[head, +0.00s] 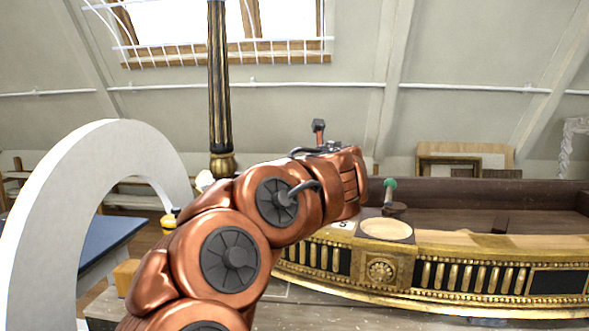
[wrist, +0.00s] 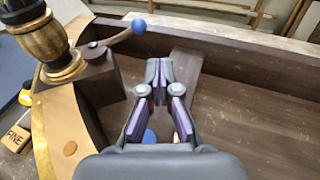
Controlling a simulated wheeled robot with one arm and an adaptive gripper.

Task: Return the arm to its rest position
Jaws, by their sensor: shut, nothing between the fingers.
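My copper-coloured arm (head: 235,250) rises from the bottom of the head view and reaches right, over the near left part of the gilt console (head: 450,270). In the head view my gripper is not clearly visible beyond the arm's last link. In the wrist view my gripper (wrist: 159,72) has its fingertips together, with nothing between them. It is above the dark wooden interior of the console (wrist: 225,100). A blue round thing (wrist: 150,136) is partly hidden below the fingers.
A curved lever with a blue knob (wrist: 139,26) stands on a wooden block, beside a black and gold column (wrist: 40,35). A green-topped knob (head: 390,184) stands just right of my arm. A large white arch (head: 60,190) is at left, near a blue tabletop (head: 110,238).

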